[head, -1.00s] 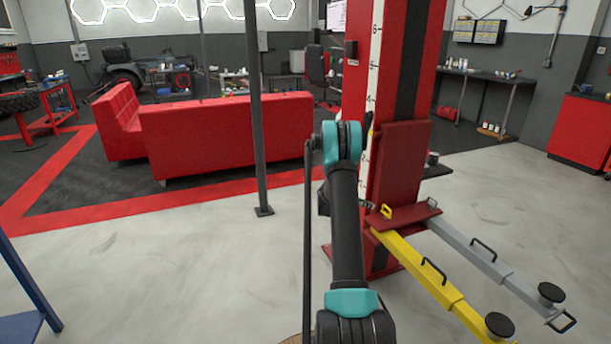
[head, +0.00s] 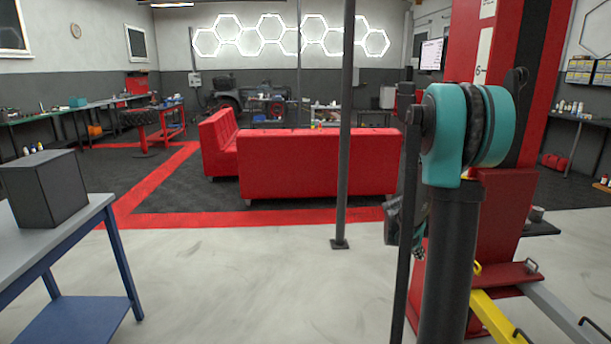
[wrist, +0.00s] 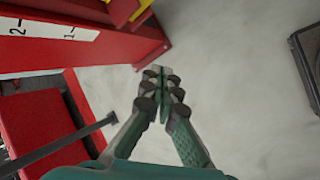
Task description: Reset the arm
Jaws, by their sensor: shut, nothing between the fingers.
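My gripper (wrist: 160,82) shows in the wrist view, its two fingers shut tip to tip with nothing between them. It points down over bare grey floor, beside the base of a red lift post. In the head view, my dark arm with teal joint covers stands upright at centre right. The gripper is mostly hidden behind the arm there; a dark part of it (head: 402,225) shows just left of the arm link.
The red lift post (head: 505,215) stands close behind and right of my arm, with a yellow lift arm (head: 490,316) low beside it. A blue table (head: 100,207) with a dark box (head: 43,188) is at left. A red sofa (head: 318,165) stands farther back. Open floor lies between.

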